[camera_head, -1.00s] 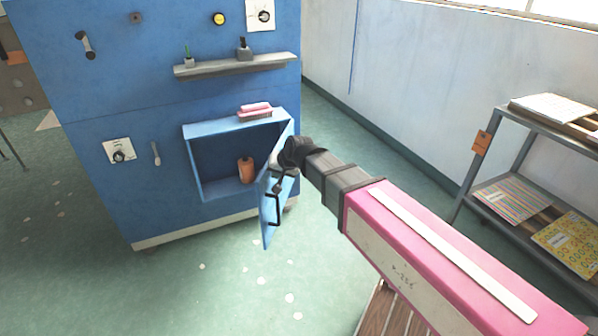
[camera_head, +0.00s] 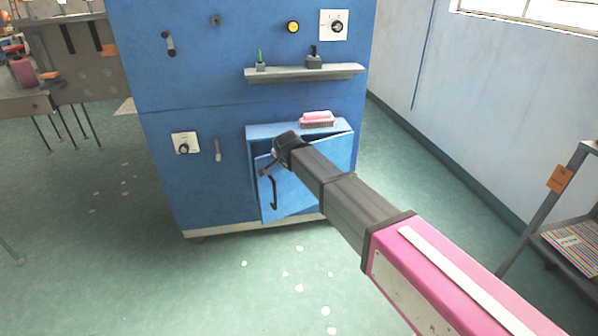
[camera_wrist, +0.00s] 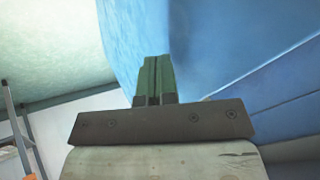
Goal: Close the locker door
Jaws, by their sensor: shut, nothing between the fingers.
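The blue locker (camera_head: 268,132) is a box on the front of a blue cabinet. Its blue door (camera_head: 300,197), with a dark bar handle (camera_head: 273,192), stands slightly ajar, with a gap along its top and left edge. The inside is mostly hidden. My gripper (camera_head: 268,166) is at the door's upper left part, in front of it; I cannot tell whether it touches. The wrist view shows my gripper's green fingers (camera_wrist: 155,80) pressed together and empty, with a blue surface close beside them on the right.
A pink brush (camera_head: 318,118) lies on top of the locker. A grey shelf (camera_head: 300,73) with small items is above it. A metal rack (camera_head: 545,210) stands at the right. The green floor in front of the cabinet is clear.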

